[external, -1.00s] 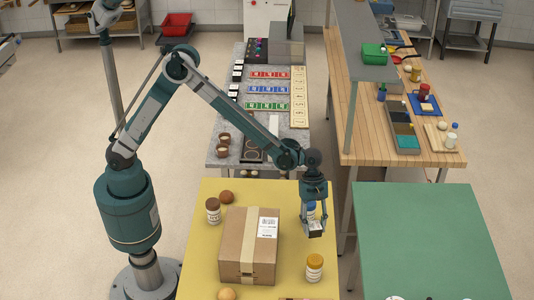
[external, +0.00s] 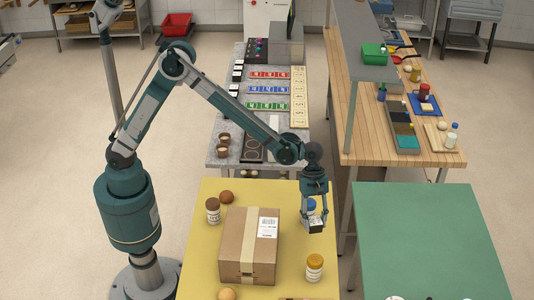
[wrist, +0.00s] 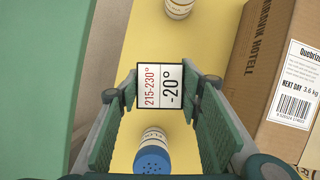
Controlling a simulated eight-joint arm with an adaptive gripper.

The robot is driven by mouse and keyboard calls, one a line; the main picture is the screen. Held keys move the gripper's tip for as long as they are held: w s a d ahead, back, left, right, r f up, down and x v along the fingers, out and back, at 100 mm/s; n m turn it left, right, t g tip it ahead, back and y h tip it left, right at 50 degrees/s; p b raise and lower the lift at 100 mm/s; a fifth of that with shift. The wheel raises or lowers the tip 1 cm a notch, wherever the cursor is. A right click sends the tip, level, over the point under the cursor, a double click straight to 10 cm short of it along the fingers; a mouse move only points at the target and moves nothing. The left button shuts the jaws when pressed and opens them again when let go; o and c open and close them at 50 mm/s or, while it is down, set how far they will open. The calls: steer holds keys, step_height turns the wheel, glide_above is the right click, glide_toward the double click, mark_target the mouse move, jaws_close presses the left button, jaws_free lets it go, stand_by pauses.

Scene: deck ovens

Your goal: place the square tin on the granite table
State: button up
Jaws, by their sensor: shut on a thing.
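My gripper (external: 315,224) hangs over the right edge of the yellow table, just above its top. It is shut on a small square tin (wrist: 161,87); the tin also shows between the fingers in the external view (external: 316,225). Its face carries a white and black label with "215-230°" and "-20°". The granite table (external: 230,120) is the grey stone top behind the yellow table, farther from the camera. My forearm crosses over its front part and hides some of it.
The yellow table (external: 205,265) holds a cardboard box (external: 240,250), a brown-lidded jar (external: 213,211), an orange-lidded jar (external: 314,268) and a blue-lidded bottle (wrist: 153,158) close to my gripper. A green table (external: 430,230) stands right.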

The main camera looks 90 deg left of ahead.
mark_target(316, 224)
stand_by(0.4)
step_height(316, 224, up, 5)
steer(key=shift+r, duration=0.2)
steer(key=w+a+n+t+y, duration=0.25)
steer(key=a+n, duration=0.55)
steer(key=a, duration=4)
steer(key=s+a+n+y, duration=0.1)
steer(key=s+a+n, duration=0.2)
steer(key=s+a, duration=0.8)
steer(key=s+a+n, duration=0.2)
steer(key=s+a, duration=0.1)
steer(key=a, duration=1.6)
steer(key=s+a+n+y, duration=0.1)
steer(key=s+a+n, duration=0.2)
steer(key=s+a, duration=0.8)
steer(key=w+a+f+t, duration=0.1)
steer(key=w+a+f, duration=0.2)
steer(key=a+f, duration=0.1)
steer(key=shift+w+f+b, duration=0.2)
steer(key=shift+f+b, duration=0.15)
steer(key=shift+f, duration=0.2)
